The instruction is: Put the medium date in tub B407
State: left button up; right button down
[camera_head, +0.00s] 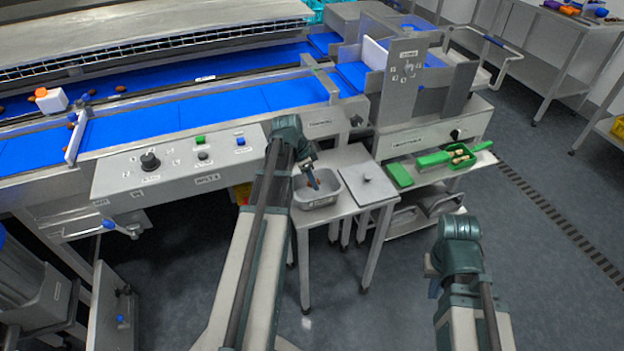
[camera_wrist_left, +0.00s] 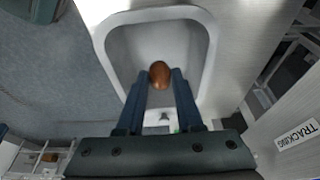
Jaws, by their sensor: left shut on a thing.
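My left gripper (camera_head: 314,186) reaches down into a small grey metal tub (camera_head: 322,203) on a steel stand. In the left wrist view my left gripper (camera_wrist_left: 159,82) is shut on a brown date (camera_wrist_left: 159,72), held at the fingertips inside the outline of the tub (camera_wrist_left: 203,60). I cannot tell whether the date touches the tub's floor. The tub's front label is too small to read. My right gripper (camera_head: 435,285) hangs over the floor at the lower right, away from the tub; its finger opening cannot be made out.
A flat grey plate with a knob (camera_head: 368,185) lies right of the tub. Green trays (camera_head: 433,159) stand on the machine's shelf. Several dates lie on the blue conveyor (camera_head: 210,105) near a white block with an orange top (camera_head: 50,100).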

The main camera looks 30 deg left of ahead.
aim_at(312, 196)
pick_arm(q)
jog(key=shift+f+b, duration=2.35)
dwell(0.9)
jog(key=o, duration=0.9)
jog(key=shift+c, duration=0.2)
jog(key=shift+r, duration=0.1)
jog(key=p+v, duration=1.3)
jog(key=shift+r, duration=0.35)
jog(key=shift+s, duration=0.1)
